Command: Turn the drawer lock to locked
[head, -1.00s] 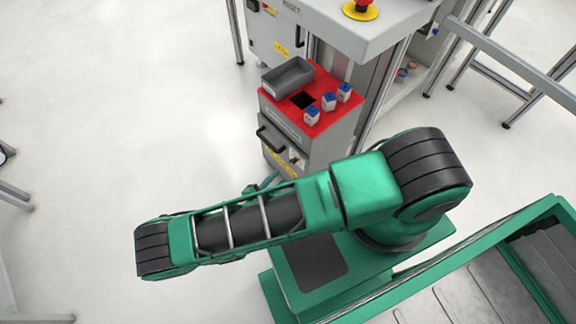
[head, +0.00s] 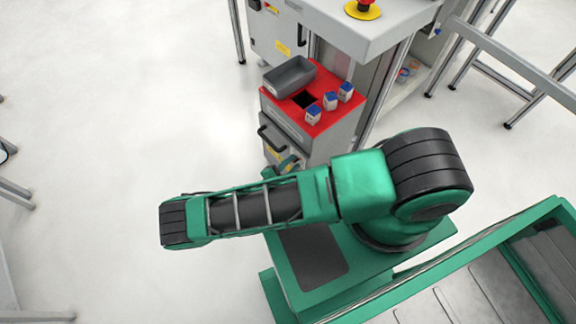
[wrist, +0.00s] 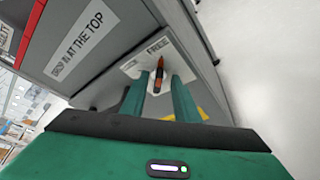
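The drawer lock shows in the wrist view as a small orange and dark lever (wrist: 159,68) on a white label plate (wrist: 134,69). In the head view, the drawer front (head: 270,150) is on the grey cabinet, and my arm hides the lock.
The cabinet's red top (head: 324,121) holds a grey tray (head: 289,77), a dark square opening and three small blue-topped containers (head: 330,101). A black handle (head: 271,139) sticks out of the cabinet front. A bench with a red emergency button (head: 363,7) stands behind.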

